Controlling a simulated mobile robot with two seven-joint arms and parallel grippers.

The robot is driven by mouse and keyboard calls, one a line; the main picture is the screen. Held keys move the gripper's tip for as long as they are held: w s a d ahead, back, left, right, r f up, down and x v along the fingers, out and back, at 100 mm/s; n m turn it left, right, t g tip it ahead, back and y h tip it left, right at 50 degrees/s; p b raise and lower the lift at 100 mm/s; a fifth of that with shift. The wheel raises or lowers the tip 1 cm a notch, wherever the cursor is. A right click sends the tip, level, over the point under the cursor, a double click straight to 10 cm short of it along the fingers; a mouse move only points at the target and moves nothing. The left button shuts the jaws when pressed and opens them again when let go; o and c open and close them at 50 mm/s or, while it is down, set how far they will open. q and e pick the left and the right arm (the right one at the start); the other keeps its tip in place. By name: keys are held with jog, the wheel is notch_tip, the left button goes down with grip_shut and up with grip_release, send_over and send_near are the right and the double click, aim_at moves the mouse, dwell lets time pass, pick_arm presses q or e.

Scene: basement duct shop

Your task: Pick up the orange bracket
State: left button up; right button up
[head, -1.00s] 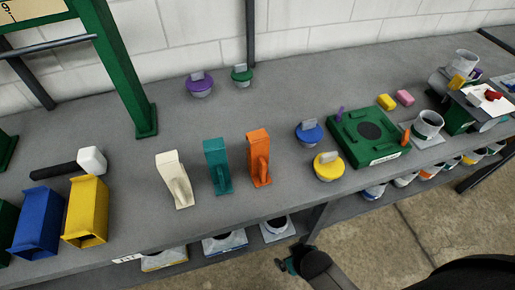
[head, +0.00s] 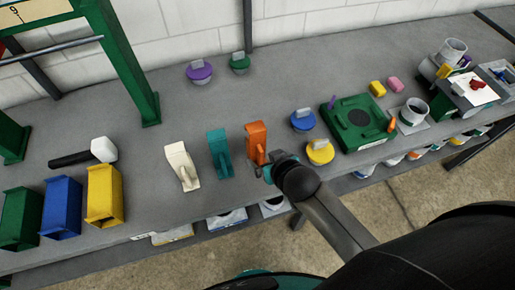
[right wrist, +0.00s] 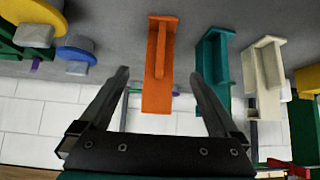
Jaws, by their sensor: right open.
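The orange bracket (head: 256,140) stands on the grey bench in the head view, right of the teal bracket (head: 220,153) and the white bracket (head: 181,165). My right gripper (head: 263,170) is just in front of the orange bracket and hides its lower part in the head view. In the right wrist view the orange bracket (right wrist: 159,65) shows ahead, between the two spread fingers (right wrist: 158,75). The fingers are open with nothing held, and no contact with the bracket can be made out. My left gripper is not in view.
A yellow-topped knob (head: 320,152) and a blue one (head: 303,121) stand right of the bracket, by a green plate (head: 345,135). Yellow (head: 103,195) and blue (head: 62,208) bins and a mallet (head: 102,150) are at left.

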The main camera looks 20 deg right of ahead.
aim_at(258, 152)
jog(key=shift+b+x, duration=0.85)
jog(key=shift+x, duration=4.3)
jog(key=shift+s+f, duration=0.1)
jog(key=shift+s, duration=0.05)
jog(key=shift+c, duration=0.4)
grip_shut()
